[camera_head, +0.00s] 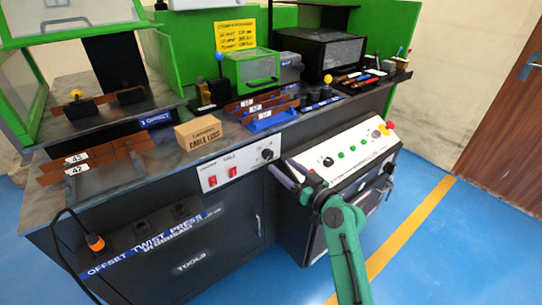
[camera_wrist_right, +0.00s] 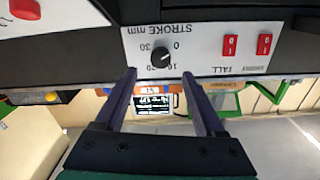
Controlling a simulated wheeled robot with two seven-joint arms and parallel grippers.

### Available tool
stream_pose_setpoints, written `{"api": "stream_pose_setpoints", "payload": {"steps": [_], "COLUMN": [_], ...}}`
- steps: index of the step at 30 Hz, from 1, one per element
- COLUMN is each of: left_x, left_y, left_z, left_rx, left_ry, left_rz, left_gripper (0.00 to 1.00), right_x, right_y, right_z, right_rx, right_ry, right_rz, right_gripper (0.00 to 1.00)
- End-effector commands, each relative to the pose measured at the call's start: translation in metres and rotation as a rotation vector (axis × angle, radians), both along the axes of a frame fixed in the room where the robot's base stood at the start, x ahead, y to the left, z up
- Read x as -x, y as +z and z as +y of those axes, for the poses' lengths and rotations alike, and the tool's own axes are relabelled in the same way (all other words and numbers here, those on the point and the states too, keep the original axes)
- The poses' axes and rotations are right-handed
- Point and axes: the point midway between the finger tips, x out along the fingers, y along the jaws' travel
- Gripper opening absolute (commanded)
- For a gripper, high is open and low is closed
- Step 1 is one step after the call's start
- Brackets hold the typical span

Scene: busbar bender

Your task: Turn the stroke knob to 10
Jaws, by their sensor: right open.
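The stroke knob (camera_head: 267,155) is a small round black knob on the white control panel (camera_head: 222,172) on the cabinet front. In the right wrist view the knob (camera_wrist_right: 161,58) appears upside down under the label "STROKE mm", with scale numbers around it. Its pointer setting is too small to read surely. My right gripper (camera_head: 287,174) is open and empty, in front of the panel and to the right of the knob in the head view. In the wrist view its two dark fingertips (camera_wrist_right: 159,73) lie either side of the knob's position, apart from it. My left gripper is not in view.
Two red switches (camera_wrist_right: 248,44) sit beside the knob on the same panel. A sloped white console (camera_head: 345,150) with green buttons and a red knob stands at the right. A cardboard box (camera_head: 200,132) rests on the bench above the panel. Blue floor is clear at right.

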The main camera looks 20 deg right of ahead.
Motion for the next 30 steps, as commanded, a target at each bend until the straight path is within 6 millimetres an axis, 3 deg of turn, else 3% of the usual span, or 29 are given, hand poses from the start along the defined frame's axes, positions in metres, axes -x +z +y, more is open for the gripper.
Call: {"api": "stream_pose_setpoints", "payload": {"steps": [3, 7, 17, 19, 23, 30], "left_x": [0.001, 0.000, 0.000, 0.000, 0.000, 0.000], "left_y": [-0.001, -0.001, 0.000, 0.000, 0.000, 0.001], "left_z": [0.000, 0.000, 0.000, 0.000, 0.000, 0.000], "left_rx": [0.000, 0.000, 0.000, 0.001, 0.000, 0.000], "left_ry": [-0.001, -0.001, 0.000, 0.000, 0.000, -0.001], "left_rz": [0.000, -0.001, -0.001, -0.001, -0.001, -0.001], "left_gripper": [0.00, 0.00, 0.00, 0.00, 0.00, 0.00], "right_x": [-0.029, -0.051, -0.060, -0.059, -0.059, -0.059], "right_y": [0.002, 0.000, -0.001, -0.001, -0.001, -0.001], "right_z": [0.013, 0.021, 0.025, 0.025, 0.024, 0.024], "right_rx": [-0.004, -0.002, 0.001, 0.001, 0.001, -0.006], "right_ry": [0.003, 0.002, 0.001, 0.001, 0.001, 0.002], "right_rz": [-0.001, 0.001, 0.003, 0.003, 0.003, 0.006], "right_gripper": [0.71, 0.71, 0.71, 0.52, 0.03, 0.00]}}
